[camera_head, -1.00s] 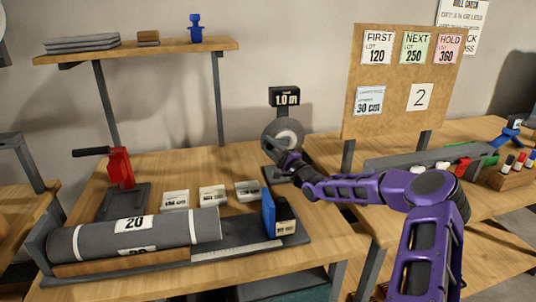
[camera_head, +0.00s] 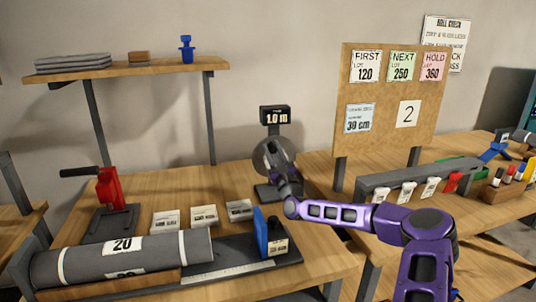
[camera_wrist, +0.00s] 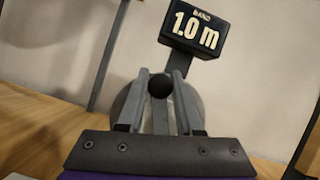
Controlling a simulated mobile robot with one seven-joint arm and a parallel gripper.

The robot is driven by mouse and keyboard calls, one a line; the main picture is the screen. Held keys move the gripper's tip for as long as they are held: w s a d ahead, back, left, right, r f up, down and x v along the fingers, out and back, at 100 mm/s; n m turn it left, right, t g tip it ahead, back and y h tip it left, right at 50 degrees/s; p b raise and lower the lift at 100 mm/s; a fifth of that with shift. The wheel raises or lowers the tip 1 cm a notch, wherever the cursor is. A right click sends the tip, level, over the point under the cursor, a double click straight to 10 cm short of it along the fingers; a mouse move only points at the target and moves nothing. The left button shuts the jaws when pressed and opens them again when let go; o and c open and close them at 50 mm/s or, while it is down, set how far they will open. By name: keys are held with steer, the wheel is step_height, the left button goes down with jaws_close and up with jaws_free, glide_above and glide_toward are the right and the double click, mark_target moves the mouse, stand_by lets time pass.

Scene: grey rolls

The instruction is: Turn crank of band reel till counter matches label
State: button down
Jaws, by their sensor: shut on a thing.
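The band reel (camera_head: 268,158) is a grey disc on a dark base at the back of the table. Its counter (camera_head: 275,115) stands above it on a post. In the wrist view the counter (camera_wrist: 194,29) reads "BAND 1.0 m". My gripper (camera_head: 281,160) is at the front of the reel. In the wrist view my gripper (camera_wrist: 160,86) is shut on the round dark knob of the crank (camera_wrist: 159,85), which sits between the fingertips. The fingers hide part of the reel disc. The board (camera_head: 384,135) bears several labels, one reading "30 cm" (camera_head: 359,119).
A grey roll (camera_head: 130,258) marked 20 lies in a tray at the front left. A blue and black block (camera_head: 270,236) stands right of it. Several small cards (camera_head: 204,215) lie between roll and reel. A red clamp-like tool (camera_head: 110,190) stands at left.

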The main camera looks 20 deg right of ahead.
steer(key=shift+d+r+m+h, duration=0.1)
steer(key=shift+d+m+h, duration=0.65)
steer(key=shift+m, duration=0.7)
steer(key=shift+d+r+m+h, duration=0.15)
steer(key=shift+d+m+h, duration=0.25)
steer(key=shift+m+h, duration=0.85)
steer(key=shift+d+r+m+h, duration=0.1)
steer(key=shift+d+m+h, duration=0.5)
steer(key=shift+m, duration=1.1)
steer(key=shift+g, duration=0.3)
steer(key=c, duration=0.6)
jaws_free()
